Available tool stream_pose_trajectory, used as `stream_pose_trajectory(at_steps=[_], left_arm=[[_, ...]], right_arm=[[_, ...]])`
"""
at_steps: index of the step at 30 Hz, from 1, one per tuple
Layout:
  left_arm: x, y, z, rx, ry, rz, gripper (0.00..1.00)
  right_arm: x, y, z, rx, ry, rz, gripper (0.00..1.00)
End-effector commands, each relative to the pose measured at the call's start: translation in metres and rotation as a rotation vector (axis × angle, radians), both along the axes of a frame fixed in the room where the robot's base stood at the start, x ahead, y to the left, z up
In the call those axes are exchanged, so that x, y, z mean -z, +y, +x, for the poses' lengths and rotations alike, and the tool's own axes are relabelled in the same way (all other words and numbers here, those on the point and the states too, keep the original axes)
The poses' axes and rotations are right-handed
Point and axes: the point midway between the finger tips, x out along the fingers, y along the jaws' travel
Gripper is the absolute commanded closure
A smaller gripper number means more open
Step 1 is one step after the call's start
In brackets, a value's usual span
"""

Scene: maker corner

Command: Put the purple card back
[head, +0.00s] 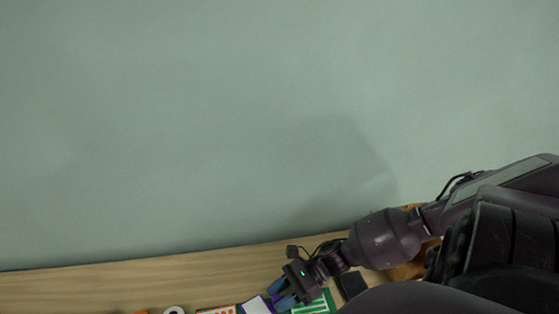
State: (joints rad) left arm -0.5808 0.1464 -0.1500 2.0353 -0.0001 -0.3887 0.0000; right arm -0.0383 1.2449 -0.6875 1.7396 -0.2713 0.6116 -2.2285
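The purple card (256,306) shows at the bottom edge of the head view, with a white face and a purple border; its lower part is cut off. My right gripper (280,296) points down and left at the card's right side. Its two bluish fingers show, with a bit of purple at their tips. I cannot tell whether they grip the card or are just beside it. My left gripper is out of view. The place the card belongs is not clear from this view.
A green card with white stripes (316,304) lies just right of the fingers. An orange-and-white card (216,310) and a white ring (174,310) lie to the left. A black block (351,285) is under my forearm. The wooden tabletop (90,287) is bare at far left, against a plain wall.

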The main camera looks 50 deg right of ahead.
Motion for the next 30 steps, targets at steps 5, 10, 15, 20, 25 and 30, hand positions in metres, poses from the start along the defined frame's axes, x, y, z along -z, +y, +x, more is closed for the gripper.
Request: stream_pose_trajectory(at_steps=[5,10,15,20,25,30], left_arm=[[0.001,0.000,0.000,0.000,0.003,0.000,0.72],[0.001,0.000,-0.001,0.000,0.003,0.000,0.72],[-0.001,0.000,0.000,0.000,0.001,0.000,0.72],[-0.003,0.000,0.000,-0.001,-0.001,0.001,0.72],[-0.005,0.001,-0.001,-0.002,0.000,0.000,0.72],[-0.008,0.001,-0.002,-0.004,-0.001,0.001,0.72]], right_arm=[[0.000,0.000,0.000,0.000,-0.001,0.000,0.53],[-0.001,0.000,0.000,0.000,-0.001,0.000,0.53],[-0.007,-0.007,-0.003,0.001,-0.001,-0.003,0.53],[-0.016,-0.028,-0.014,0.003,0.000,-0.003,0.53],[-0.029,-0.053,-0.027,0.001,-0.001,-0.003,0.53],[-0.040,-0.077,-0.039,0.001,-0.002,-0.002,0.53]])
